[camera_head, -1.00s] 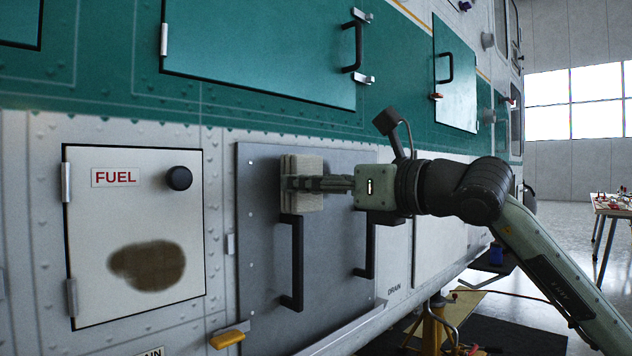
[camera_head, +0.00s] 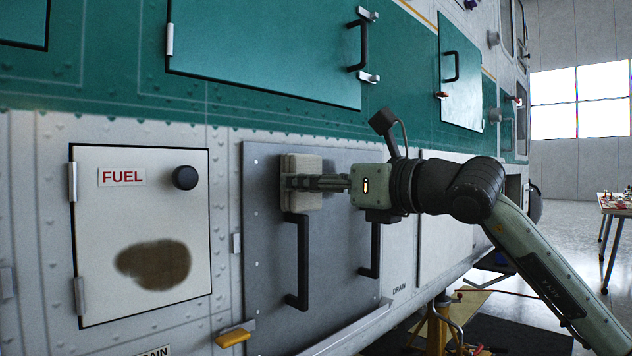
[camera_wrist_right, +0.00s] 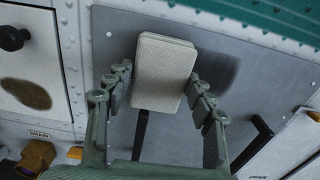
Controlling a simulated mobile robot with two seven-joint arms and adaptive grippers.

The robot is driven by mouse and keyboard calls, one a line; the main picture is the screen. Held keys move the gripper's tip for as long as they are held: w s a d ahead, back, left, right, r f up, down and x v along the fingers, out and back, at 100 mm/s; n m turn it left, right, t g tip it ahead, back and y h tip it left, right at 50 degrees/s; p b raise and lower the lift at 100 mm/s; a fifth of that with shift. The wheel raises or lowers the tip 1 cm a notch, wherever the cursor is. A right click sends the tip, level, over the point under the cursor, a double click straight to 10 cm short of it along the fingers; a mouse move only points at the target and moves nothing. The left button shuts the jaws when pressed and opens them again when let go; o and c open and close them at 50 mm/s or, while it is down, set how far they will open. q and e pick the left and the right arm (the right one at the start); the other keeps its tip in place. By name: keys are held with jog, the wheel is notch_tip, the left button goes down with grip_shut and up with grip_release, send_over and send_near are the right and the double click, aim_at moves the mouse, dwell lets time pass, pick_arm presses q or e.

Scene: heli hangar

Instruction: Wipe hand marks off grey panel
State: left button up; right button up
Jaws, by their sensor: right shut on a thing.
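The grey panel (camera_head: 262,270) is on the side of the white and teal aircraft, with two black handles. My right gripper (camera_head: 292,183) is shut on a beige sponge-like block (camera_head: 309,168), held at the panel's upper part, above the left handle. In the right wrist view the block (camera_wrist_right: 163,75) sits between the fingers of my right gripper (camera_wrist_right: 163,90), its broad face towards the camera. I cannot tell whether it touches the panel. A dark patch lies beside it in the wrist view, seemingly its shadow. I make out no clear hand marks. My left gripper is not in view.
A white FUEL door (camera_head: 135,215) with a black knob and a brown stain is left of the panel. The black handles (camera_head: 303,262) stick out below the block. A yellow latch (camera_head: 232,338) juts out at lower left. A table (camera_head: 614,203) stands far right.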

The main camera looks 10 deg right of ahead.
jog(key=shift+w+a, duration=0.15)
jog(key=shift+w, duration=0.2)
jog(key=shift+w+d, duration=3.25)
jog(key=shift+d, duration=1.75)
jog(key=s+a+b, duration=0.2)
jog(key=s+a, duration=0.4)
jog(key=a, duration=0.4)
jog(key=shift+s+b, duration=0.3)
jog(key=shift+s, duration=0.05)
jog(key=shift+b+v, duration=1.4)
jog(key=shift+v, duration=1.55)
